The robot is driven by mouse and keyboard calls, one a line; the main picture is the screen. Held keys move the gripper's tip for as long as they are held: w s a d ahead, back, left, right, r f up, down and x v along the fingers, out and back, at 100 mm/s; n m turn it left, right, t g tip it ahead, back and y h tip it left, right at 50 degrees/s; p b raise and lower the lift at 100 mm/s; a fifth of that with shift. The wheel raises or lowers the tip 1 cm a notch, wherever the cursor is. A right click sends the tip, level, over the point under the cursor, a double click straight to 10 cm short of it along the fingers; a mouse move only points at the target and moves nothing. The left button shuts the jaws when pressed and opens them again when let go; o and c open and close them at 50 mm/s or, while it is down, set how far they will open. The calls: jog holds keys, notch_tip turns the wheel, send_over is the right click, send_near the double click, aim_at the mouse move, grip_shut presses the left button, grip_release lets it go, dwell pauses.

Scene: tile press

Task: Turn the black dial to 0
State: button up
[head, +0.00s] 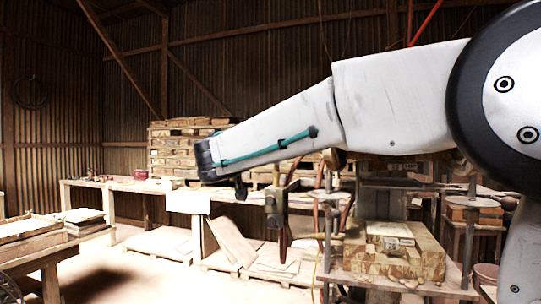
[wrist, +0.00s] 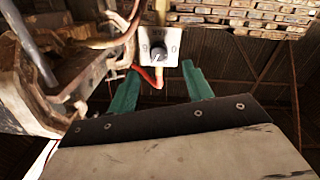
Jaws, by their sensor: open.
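The black dial (wrist: 157,54) is a small round knob on a pale plate (wrist: 172,38), at the top centre of the wrist view. Small marks show on the plate around the dial, too small to read, and I cannot tell which one the dial points at. My gripper (wrist: 162,69) has two green fingers spread apart, with nothing between them. The dial appears between and beyond the fingertips, and neither finger is seen touching it. In the head view my arm reaches left across the picture, and I cannot make out the dial there.
A red hose (wrist: 149,76) hangs just below the plate. Worn metal machinery (wrist: 40,75) crowds the left of the wrist view. In the head view a long workbench (head: 130,184) stands behind the arm, stacked wooden blocks (head: 400,252) lie at lower right, and open floor shows at lower left.

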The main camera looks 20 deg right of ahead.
jog(key=x, duration=0.7)
jog(key=shift+d, duration=0.15)
jog(key=shift+w, duration=0.1)
jog(key=shift+c, duration=0.3)
jog(key=c, duration=0.9)
